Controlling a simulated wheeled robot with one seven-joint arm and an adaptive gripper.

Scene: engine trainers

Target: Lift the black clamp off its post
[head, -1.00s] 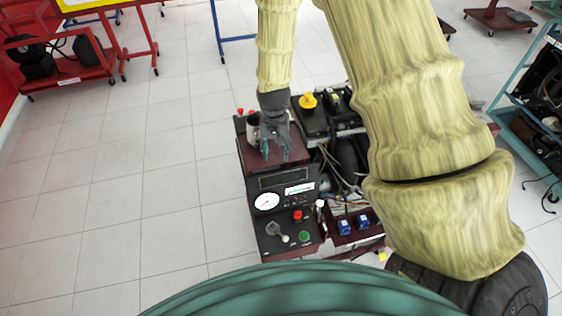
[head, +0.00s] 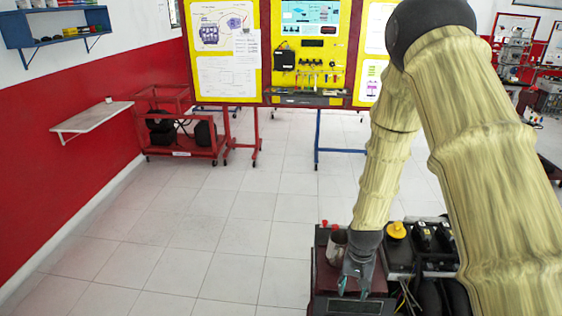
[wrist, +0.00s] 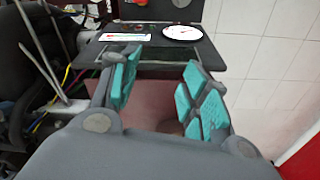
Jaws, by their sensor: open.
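I cannot make out the black clamp or its post for certain in either view. The engine trainer (head: 322,275) stands at the bottom of the head view, partly cut off and partly hidden by my arm. My gripper (head: 353,287) points down over its dark red top, beside a grey cylinder. In the wrist view my gripper (wrist: 160,88) is open, with teal pads apart and nothing between them. The dark red top (wrist: 150,108) shows below the gap.
Black units with a yellow knob (head: 397,230) sit right of my gripper. Red caps (head: 325,224) stand behind the cylinder. A round gauge (wrist: 182,32) and loose wires lie near the fingers. A yellow board (head: 345,60) stands behind; floor is clear at left.

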